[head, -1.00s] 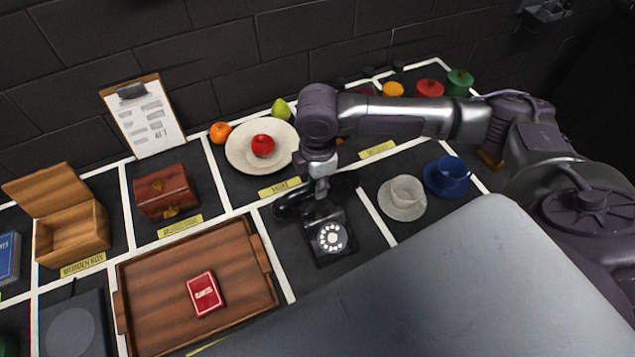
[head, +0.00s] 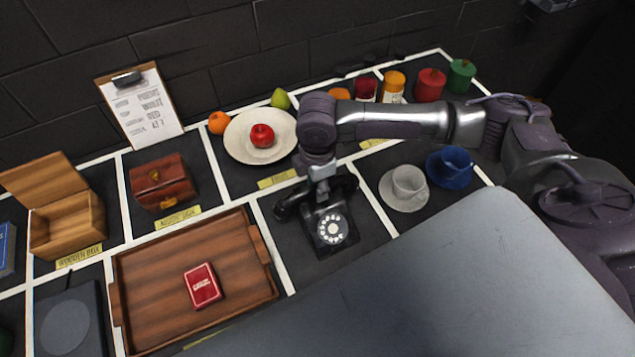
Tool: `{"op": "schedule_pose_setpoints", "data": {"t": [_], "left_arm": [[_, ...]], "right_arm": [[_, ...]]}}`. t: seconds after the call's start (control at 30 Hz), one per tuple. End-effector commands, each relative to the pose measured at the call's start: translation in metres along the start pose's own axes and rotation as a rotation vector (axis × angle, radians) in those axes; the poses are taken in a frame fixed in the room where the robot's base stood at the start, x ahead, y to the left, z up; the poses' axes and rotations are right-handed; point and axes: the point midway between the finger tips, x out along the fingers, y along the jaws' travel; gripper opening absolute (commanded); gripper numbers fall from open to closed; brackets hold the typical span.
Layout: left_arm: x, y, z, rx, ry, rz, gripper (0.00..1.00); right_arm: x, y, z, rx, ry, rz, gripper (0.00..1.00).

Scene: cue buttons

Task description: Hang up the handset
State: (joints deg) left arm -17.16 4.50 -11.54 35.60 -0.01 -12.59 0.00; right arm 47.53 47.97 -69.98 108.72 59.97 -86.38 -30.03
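The black rotary telephone (head: 332,246) stands in the middle of the head view with its pale dial facing me. The black handset (head: 286,208) lies crosswise at the top of the phone, over the cradle. My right gripper (head: 321,196) points down onto the middle of the handset and appears shut on it. The dark fingers blend with the black handset, and they hide its middle and the cradle. I cannot tell whether the handset fully touches the cradle. My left gripper is not in view.
A wooden tray (head: 133,262) with a red card box (head: 203,286) is left of the phone. A plate (head: 240,148) with an apple is behind. A white cup (head: 408,181) and blue cup (head: 455,162) stand to the right. A grey surface (head: 450,275) fills the front right.

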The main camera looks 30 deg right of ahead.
Motion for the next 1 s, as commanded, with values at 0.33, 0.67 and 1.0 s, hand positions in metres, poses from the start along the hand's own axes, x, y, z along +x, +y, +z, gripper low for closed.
{"op": "schedule_pose_setpoints", "data": {"t": [0.33,0.67,1.0], "left_arm": [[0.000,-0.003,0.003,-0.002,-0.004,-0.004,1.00],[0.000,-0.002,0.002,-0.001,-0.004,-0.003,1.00],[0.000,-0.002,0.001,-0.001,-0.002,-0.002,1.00]], "right_arm": [[0.000,0.000,0.000,0.000,0.000,-0.001,0.53],[-0.043,0.001,0.000,0.000,0.002,0.005,0.53],[-0.107,0.001,0.000,0.000,0.000,0.003,0.53]]}}
